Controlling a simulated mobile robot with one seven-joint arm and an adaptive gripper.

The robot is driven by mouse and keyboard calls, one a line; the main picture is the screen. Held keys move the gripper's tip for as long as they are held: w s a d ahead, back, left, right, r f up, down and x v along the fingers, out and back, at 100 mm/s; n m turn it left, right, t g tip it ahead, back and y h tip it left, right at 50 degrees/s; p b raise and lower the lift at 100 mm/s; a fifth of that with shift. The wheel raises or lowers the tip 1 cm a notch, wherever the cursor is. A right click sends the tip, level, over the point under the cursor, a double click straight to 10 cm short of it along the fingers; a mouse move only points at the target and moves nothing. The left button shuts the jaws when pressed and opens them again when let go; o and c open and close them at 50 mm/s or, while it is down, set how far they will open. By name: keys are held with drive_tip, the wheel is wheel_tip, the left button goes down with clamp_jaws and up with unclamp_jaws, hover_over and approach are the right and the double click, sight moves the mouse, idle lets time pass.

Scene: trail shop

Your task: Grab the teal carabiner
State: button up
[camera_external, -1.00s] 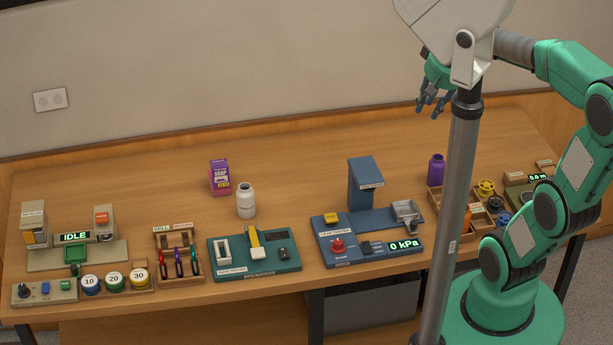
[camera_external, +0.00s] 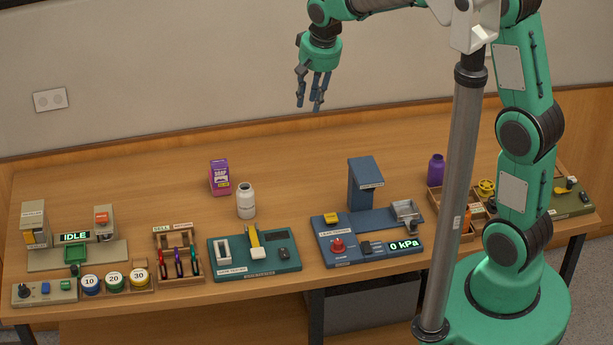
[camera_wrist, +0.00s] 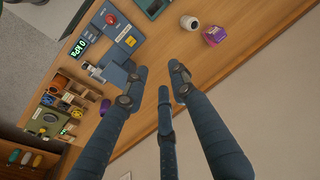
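I cannot make out the teal carabiner for certain in either view. In the wrist view, several small elongated coloured pieces, among them a green-teal one (camera_wrist: 27,158), lie in a wooden holder at the lower left; they are too small to identify. My gripper (camera_external: 312,102) hangs in the air above the back of the table, fingers pointing down. In the wrist view my gripper (camera_wrist: 160,78) has its dark fingers spread apart with nothing between them. It is well away from all the objects.
The wooden table (camera_external: 120,180) holds a purple soap box (camera_external: 219,178), a white bottle (camera_external: 246,201), a teal station (camera_external: 285,265), a blue pressure station (camera_external: 340,252) and a purple bottle (camera_external: 436,170). A sorting tray (camera_wrist: 58,82) holds small parts. A grey pole (camera_external: 455,200) stands in front.

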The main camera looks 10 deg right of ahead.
drive_tip(key=a+f+p, duration=0.2)
drive_tip(key=a+f, duration=0.2)
drive_tip(key=a, duration=0.5)
drive_tip(key=g+h+p, duration=0.1)
drive_tip(key=g+p, duration=0.1)
drive_tip(key=p, duration=0.3)
hover_over(191, 249)
wheel_tip(191, 249, down, 19)
drive_tip(key=shift+w, duration=0.2)
drive_tip(key=shift+f+p, duration=0.35)
drive_tip(key=shift+f, duration=3.85)
drive_tip(key=shift+s+f+p, duration=0.15)
drive_tip(key=shift+f+p, duration=0.5)
drive_tip(key=shift+f, duration=1.95)
